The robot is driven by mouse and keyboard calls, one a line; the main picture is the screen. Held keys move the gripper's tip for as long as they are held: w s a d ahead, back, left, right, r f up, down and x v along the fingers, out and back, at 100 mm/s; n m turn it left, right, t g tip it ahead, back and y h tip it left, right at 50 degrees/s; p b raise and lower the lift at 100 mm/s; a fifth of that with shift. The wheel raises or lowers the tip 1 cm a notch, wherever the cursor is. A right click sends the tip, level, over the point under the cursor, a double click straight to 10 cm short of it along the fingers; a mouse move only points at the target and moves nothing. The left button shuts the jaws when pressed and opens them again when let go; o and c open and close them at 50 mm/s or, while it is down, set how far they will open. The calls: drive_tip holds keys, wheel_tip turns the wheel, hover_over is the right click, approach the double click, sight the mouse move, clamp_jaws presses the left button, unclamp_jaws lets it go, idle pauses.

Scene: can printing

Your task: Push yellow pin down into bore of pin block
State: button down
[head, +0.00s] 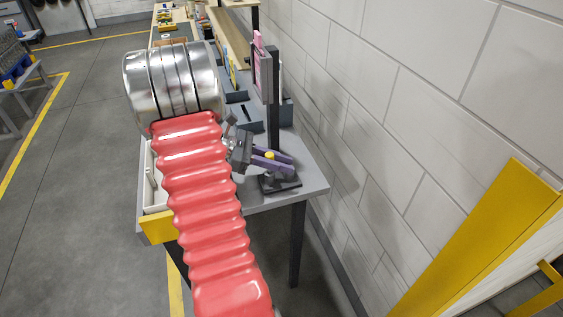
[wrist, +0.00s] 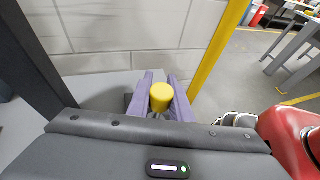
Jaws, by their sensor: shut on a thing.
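The yellow pin (head: 269,155) shows its round head between the purple fingers of my gripper (head: 279,161) near the table's right front corner. In the wrist view the yellow pin (wrist: 161,96) stands between the two purple fingers of my gripper (wrist: 160,82), which are shut on it. The dark pin block (head: 281,184) sits on the grey table just below the fingers. The pin's lower part and the bore are hidden, so I cannot tell how deep the pin sits.
The grey table (head: 313,180) ends close to the right of the block. A dark upright post (head: 273,110) with a pink panel (head: 262,72) stands behind my gripper. A pale block wall (head: 400,110) runs along the right. A yellow beam (head: 480,240) leans at the lower right.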

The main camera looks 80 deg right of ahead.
drive_tip(key=shift+f, duration=0.75)
drive_tip(key=c, duration=1.5)
unclamp_jaws()
drive_tip(key=shift+c, duration=0.2)
drive_tip(key=v, duration=1.4)
drive_tip(key=shift+a, duration=0.15)
